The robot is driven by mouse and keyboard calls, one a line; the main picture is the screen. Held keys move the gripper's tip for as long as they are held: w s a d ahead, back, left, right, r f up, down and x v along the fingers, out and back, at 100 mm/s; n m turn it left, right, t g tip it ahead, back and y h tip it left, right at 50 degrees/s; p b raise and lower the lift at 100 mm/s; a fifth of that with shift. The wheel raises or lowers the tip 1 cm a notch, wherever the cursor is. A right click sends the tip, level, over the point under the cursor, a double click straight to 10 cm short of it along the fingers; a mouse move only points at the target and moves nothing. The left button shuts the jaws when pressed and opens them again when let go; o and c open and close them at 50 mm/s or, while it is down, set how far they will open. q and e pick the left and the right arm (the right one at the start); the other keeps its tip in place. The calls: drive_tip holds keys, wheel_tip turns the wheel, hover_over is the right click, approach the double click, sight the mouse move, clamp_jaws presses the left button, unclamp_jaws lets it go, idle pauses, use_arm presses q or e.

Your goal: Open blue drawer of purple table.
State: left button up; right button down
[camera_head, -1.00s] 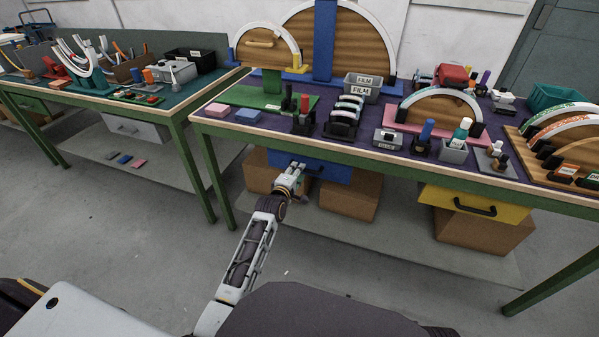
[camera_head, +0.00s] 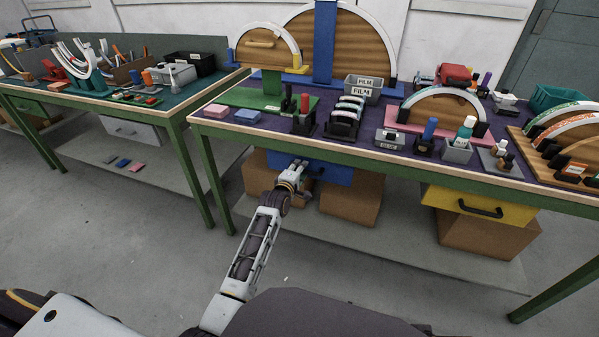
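The purple table (camera_head: 285,125) has a purple top, a light wooden edge and green legs. Its blue drawer (camera_head: 339,175) hangs under the front edge, left of the table's middle. The drawer's dark handle shows only in part beside my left gripper (camera_head: 302,168). That gripper is at the left part of the drawer front, by the handle, and covers some of it. The fingers are too small and overlapped to tell whether they are open or shut, or touch the handle. The drawer looks closed. My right gripper is not in view.
A yellow drawer (camera_head: 478,206) hangs under the same table at the right. Cardboard boxes (camera_head: 350,202) stand below the drawers on a low grey shelf. A teal-topped table (camera_head: 180,100) stands at the left. The grey floor in front (camera_head: 400,270) is clear.

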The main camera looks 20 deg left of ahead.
use_arm(q)
drive_tip(key=shift+c, duration=1.2)
clamp_jaws()
drive_tip(key=shift+s, duration=0.1)
